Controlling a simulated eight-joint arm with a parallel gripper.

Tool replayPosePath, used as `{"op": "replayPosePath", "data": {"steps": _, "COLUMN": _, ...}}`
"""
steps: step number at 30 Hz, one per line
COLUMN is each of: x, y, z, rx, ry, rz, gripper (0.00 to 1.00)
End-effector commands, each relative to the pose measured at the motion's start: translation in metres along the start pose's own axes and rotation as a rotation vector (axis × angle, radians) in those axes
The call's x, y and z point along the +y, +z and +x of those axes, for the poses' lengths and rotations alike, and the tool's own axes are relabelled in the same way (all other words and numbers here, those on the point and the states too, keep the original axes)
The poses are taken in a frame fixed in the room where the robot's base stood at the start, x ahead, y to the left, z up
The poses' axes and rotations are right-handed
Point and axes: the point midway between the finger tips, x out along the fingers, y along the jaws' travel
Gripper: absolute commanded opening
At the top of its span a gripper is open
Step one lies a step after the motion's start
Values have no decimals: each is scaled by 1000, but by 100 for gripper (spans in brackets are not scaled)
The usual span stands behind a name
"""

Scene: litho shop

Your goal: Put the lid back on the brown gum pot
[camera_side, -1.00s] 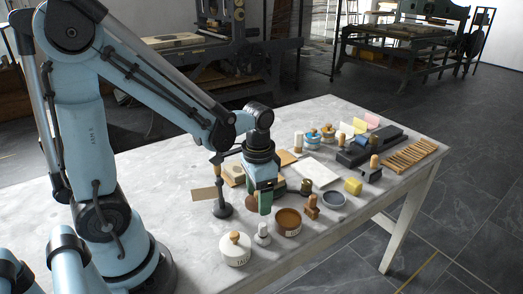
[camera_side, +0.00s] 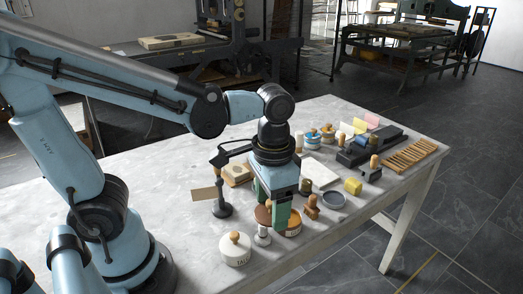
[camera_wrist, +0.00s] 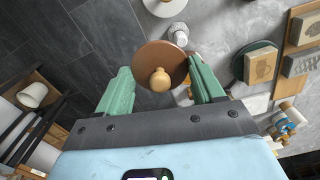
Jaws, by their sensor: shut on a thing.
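The brown lid (camera_side: 263,214) with its pale wooden knob is held by my gripper (camera_side: 269,208). In the wrist view the round lid (camera_wrist: 152,52) lies between the two green fingers of my gripper (camera_wrist: 163,82), which close on opposite edges of it. The brown gum pot (camera_side: 293,229) stands on the table at the lower right of the lid in the side view, partly hidden by a finger. The lid looks close to the pot, but I cannot tell whether it touches the rim. The pot is not clearly visible in the wrist view.
A white labelled pot (camera_side: 235,250) with a wooden knob and a small pale weight (camera_side: 262,236) stand close on the left. A dark stand (camera_side: 222,208) is behind left. The table's front edge is near.

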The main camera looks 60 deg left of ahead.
Motion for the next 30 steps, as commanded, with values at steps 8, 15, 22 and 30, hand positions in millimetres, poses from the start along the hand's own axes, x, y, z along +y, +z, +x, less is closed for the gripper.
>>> {"op": "replayPosePath", "data": {"steps": 8, "x": -31, "y": -48, "z": 3, "rx": 1, "ry": -2, "rz": -5, "gripper": 39}}
{"op": "replayPosePath", "data": {"steps": 15, "x": -47, "y": -66, "z": 8, "rx": 0, "ry": -3, "rz": -1, "gripper": 39}}
{"op": "replayPosePath", "data": {"steps": 22, "x": -48, "y": -67, "z": 20, "rx": 1, "ry": -3, "rz": 0, "gripper": 39}}
{"op": "replayPosePath", "data": {"steps": 30, "x": -47, "y": -67, "z": 44, "rx": 2, "ry": -3, "rz": 0, "gripper": 39}}
